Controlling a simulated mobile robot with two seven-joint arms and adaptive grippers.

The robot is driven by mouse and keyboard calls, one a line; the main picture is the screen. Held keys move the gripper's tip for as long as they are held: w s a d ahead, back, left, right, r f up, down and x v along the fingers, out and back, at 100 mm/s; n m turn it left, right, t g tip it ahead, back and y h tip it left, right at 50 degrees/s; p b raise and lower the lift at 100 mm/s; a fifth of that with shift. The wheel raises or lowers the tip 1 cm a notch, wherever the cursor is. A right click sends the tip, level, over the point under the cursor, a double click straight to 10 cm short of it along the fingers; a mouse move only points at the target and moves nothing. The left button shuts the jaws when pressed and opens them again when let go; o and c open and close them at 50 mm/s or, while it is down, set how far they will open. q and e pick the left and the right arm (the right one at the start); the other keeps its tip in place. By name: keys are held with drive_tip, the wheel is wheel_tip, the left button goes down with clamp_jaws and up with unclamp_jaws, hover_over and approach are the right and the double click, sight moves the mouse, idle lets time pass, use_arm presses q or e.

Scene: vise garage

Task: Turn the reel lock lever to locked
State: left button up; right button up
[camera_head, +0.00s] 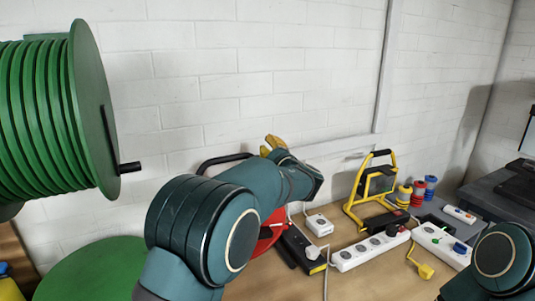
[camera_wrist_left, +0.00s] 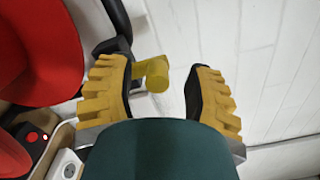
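The red reel (camera_wrist_left: 40,50) is at the left of the left wrist view, with a black frame beside it. In the head view its red edge (camera_head: 268,238) shows behind my left arm, which hides most of it. A short yellow lever with a round end (camera_wrist_left: 155,76) is between the fingers of my left gripper (camera_wrist_left: 163,88), nearer the left finger. I cannot tell if they touch. The fingers are apart, with a clear gap to the right one. In the head view the left gripper (camera_head: 273,146) shows only as yellow tips above my arm. My right gripper is out of view.
A large green cable reel (camera_head: 45,115) with a black crank stands at the left. The bench (camera_head: 345,282) holds power strips (camera_head: 370,250), a yellow work lamp (camera_head: 372,190) and small coloured spools (camera_head: 418,193). A white brick wall (camera_head: 270,60) rises close behind.

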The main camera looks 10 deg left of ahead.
use_arm(q)
drive_tip(key=shift+f, duration=0.1)
drive_tip(key=v, duration=1.2)
